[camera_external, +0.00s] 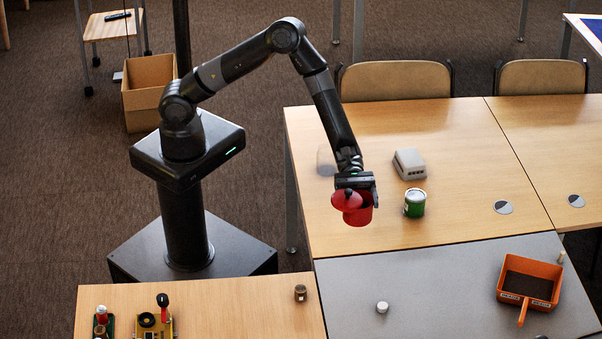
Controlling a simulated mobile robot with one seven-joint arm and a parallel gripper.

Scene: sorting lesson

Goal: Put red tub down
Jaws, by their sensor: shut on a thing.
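The tub is over the wooden table (450,222), near that table's left front part. I cannot tell whether its bottom touches the table or hangs a little above it.
A green tub with a white lid (414,204) stands close to the right of the red tub. A grey box (409,164) lies behind. A clear container (326,160) is at the left edge. The grey mat (440,290) in front is mostly bare, with an orange tray (545,271) at its right.

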